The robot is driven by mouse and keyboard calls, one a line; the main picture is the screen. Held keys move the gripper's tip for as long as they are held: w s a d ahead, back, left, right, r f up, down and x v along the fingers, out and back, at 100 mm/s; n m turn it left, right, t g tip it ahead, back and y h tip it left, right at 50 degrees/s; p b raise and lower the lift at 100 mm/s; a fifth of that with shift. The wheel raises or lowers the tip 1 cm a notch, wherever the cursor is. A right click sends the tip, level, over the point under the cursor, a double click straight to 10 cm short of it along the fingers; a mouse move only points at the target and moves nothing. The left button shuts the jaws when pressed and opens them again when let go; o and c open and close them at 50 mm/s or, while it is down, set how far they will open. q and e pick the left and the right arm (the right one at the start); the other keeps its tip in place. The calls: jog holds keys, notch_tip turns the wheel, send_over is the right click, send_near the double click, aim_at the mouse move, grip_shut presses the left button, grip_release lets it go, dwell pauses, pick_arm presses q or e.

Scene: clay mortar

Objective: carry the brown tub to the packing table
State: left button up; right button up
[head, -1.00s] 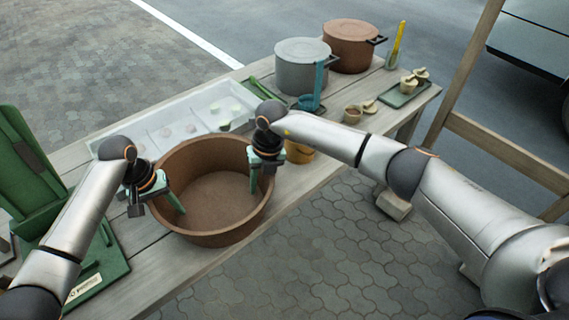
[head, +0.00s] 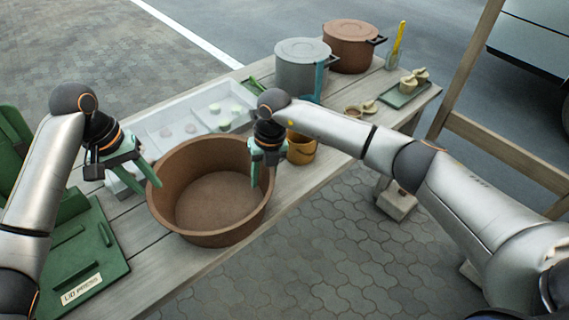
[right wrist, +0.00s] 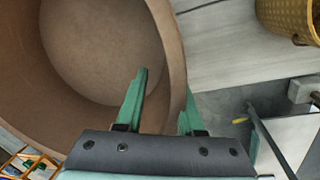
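The brown tub (head: 222,235) is a wide, round, empty vessel standing upright on a grey wooden bench (head: 165,270). My left gripper (head: 142,178) is open, above and beside the tub's left rim, holding nothing. My right gripper (head: 262,172) is at the tub's right rim, pointing down. In the right wrist view the tub (right wrist: 90,50) fills the left side, and the right gripper's (right wrist: 163,95) fingers are apart with the rim between them, one finger inside and one outside. I cannot tell which surface is the packing table.
A white tray (head: 160,125) lies behind the tub. A green case (head: 85,245) is at left. A yellow-brown cup (head: 301,150) stands close to my right gripper. A grey pot (head: 302,72) and a brown pot (head: 350,50) stand at the far end. Paving in front is clear.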

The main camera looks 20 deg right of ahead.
notch_tip(320, 180, up, 9)
jog(key=d, duration=0.1)
jog(key=shift+d+r, duration=0.15)
jog(key=shift+d, duration=0.15)
dwell(0.4)
